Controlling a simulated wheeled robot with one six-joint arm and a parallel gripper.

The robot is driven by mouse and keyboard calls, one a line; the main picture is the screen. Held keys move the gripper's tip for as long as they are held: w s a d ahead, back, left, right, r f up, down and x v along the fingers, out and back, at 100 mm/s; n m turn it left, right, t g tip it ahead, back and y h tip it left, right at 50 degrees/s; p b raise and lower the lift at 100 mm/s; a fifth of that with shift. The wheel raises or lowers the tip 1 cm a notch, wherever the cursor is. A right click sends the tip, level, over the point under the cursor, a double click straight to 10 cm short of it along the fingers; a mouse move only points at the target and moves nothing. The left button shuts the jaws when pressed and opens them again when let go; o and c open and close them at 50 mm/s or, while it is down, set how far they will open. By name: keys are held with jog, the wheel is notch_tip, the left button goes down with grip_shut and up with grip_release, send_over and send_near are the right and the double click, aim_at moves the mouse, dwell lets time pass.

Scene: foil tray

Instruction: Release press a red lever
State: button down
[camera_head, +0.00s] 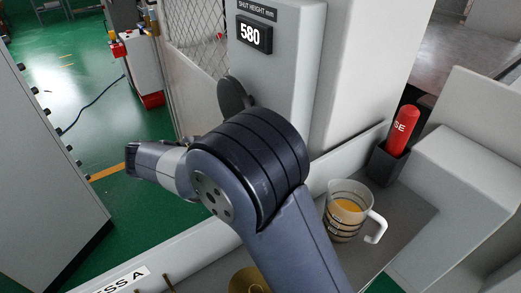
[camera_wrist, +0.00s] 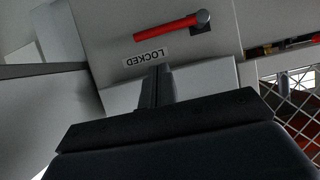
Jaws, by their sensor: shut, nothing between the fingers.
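A red lever (camera_wrist: 168,29) with a grey pivot at its right end shows in the wrist view, on a grey panel. It lies nearly level, tilted slightly up to the right. A label (camera_wrist: 146,57) reading LOCKED, upside down in this view, sits just below it. My gripper (camera_wrist: 157,80) is shut and empty, its fingertips below the label in the picture. I cannot tell whether they touch the panel. In the head view, my gripper (camera_head: 132,158) points left beyond the dark arm joint. This lever is not seen there.
A grey column carries a display (camera_head: 255,34) reading 580. A red cylinder (camera_head: 403,130) marked SE stands in a black holder (camera_head: 386,163). A partly hidden label (camera_head: 122,281) ends in SS A. Wire mesh (camera_wrist: 294,128) is at right.

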jog(key=p+x, duration=0.2)
jog(key=x, duration=0.8)
jog(key=shift+f, duration=0.15)
jog(key=f+b, duration=0.1)
jog(key=b, duration=0.3)
jog(key=shift+s+d, duration=0.1)
jog(key=shift+r, duration=0.1)
dwell(0.4)
